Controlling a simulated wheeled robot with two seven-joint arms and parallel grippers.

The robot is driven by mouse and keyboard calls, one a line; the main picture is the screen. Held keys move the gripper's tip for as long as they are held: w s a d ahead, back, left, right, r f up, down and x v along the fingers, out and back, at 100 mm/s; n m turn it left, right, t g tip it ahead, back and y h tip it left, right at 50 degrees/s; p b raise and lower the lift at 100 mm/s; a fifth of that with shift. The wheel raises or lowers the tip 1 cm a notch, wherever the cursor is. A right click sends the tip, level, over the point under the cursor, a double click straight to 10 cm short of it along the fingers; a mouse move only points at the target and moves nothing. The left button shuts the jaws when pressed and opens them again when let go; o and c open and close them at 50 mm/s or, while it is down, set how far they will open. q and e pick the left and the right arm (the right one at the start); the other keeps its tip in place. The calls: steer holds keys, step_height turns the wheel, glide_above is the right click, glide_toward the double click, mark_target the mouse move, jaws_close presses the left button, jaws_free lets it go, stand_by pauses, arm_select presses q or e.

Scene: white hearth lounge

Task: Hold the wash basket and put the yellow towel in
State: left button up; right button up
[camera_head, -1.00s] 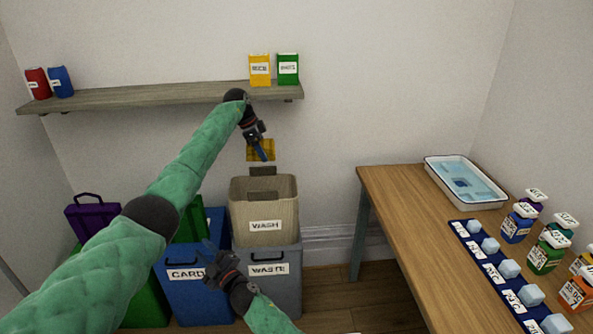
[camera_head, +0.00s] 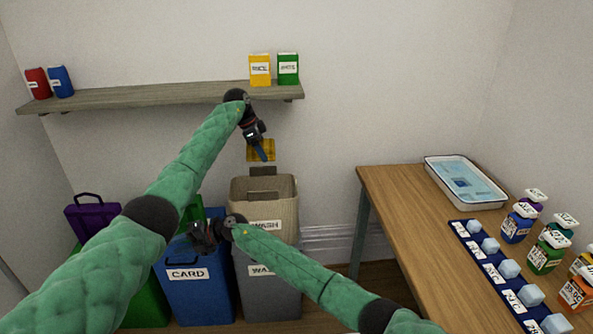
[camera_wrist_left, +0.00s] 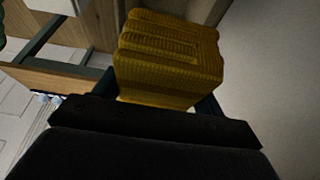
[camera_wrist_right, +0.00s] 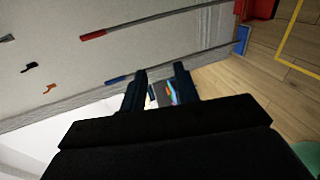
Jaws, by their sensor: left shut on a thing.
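The yellow towel (camera_head: 270,150), a folded block, is in my left gripper (camera_head: 262,153), which is shut on it. It hangs in front of the wall above the wash basket's back rim. The towel also fills the upper middle of the left wrist view (camera_wrist_left: 170,55). The beige wash basket (camera_head: 285,208), labelled WASH, is upright and open-topped, with a dark handle at its back rim. My right gripper (camera_head: 200,237) is at the basket's lower left, apart from it. In the right wrist view its two fingers (camera_wrist_right: 161,78) are apart with nothing between them.
A grey bin (camera_head: 270,290) is below the basket, with a blue CARD bin (camera_head: 190,293) to its left. A shelf (camera_head: 170,96) with several packs runs above. A wooden table (camera_head: 400,210) with a tray (camera_head: 485,202) and bottles stands at right.

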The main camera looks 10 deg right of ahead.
steer(key=w+d+r+n, duration=0.1)
steer(key=w+d+r, duration=0.3)
steer(key=d+r, duration=0.45)
steer(key=w+d+r+n, duration=0.1)
steer(key=w+d+r, duration=0.35)
steer(key=d, duration=0.75)
steer(key=w+d+f+m+h, duration=0.1)
steer(key=w+d+h, duration=0.4)
steer(key=d, duration=0.1)
steer(key=w+d+f+m+h, duration=0.1)
steer(key=w+d+h, duration=0.3)
steer(key=w+d, duration=0.2)
steer(key=w+d+f+m+h, duration=0.1)
steer(key=w+d+h, duration=0.4)
steer(key=w+d, duration=0.1)
steer(key=shift+w+d+f+t+h, duration=0.15)
steer(key=shift+d+f+t+h, duration=0.2)
steer(key=shift+d, duration=0.2)
steer(key=shift+f, duration=0.15)
step_height(320, 180, down, 12)
steer(key=shift+r, duration=0.2)
